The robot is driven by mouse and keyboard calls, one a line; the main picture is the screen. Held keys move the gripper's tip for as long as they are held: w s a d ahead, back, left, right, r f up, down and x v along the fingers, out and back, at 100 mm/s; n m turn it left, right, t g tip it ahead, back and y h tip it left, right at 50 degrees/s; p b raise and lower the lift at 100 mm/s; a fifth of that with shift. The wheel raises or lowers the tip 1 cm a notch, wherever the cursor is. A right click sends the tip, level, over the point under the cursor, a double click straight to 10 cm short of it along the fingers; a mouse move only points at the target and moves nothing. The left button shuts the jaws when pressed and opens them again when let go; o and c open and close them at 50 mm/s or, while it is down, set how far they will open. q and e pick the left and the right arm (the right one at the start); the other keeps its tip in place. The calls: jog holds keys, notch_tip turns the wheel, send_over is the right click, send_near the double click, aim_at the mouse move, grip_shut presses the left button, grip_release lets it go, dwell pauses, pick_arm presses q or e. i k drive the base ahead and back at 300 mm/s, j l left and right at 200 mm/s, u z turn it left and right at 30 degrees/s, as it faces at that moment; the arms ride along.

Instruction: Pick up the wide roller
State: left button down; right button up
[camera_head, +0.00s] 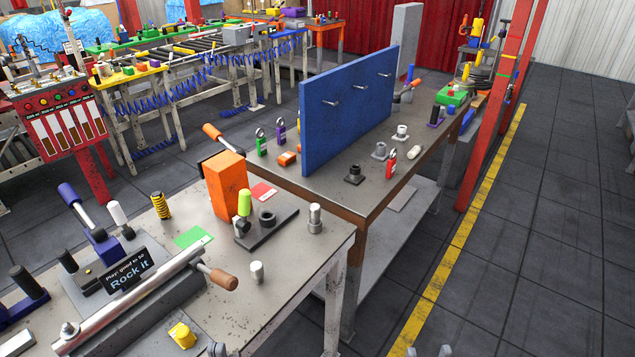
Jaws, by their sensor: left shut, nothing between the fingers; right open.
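No part is plainly marked as the wide roller. On the near bench, a silver stepped cylinder (315,219) stands upright near the right edge, and a smaller pale cylinder (257,271) stands nearer. A short yellow piece (182,335) sits at the near edge. A cream cylinder (414,153) lies on the far bench. The tip of my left gripper (216,349) shows at the bottom edge, just right of the yellow piece, shut and empty. My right gripper (428,352) shows two spread tips at the bottom edge, over the floor, open and empty. Most of both is cut off.
The near bench (300,258) holds a long metal bar fixture (140,300) with a wooden handle, an orange block (225,185) and a dark plate with a ring (267,226). A blue panel (347,108) stands on the far bench. Floor to the right is clear.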

aim_at(315, 208)
jog(key=i+l+u, duration=0.2)
jog(key=l, duration=0.15)
jog(key=i+l+u, duration=0.2)
jog(key=l, duration=0.15)
jog(key=l+u, duration=0.2)
jog(key=l, duration=0.15)
jog(key=i, duration=0.05)
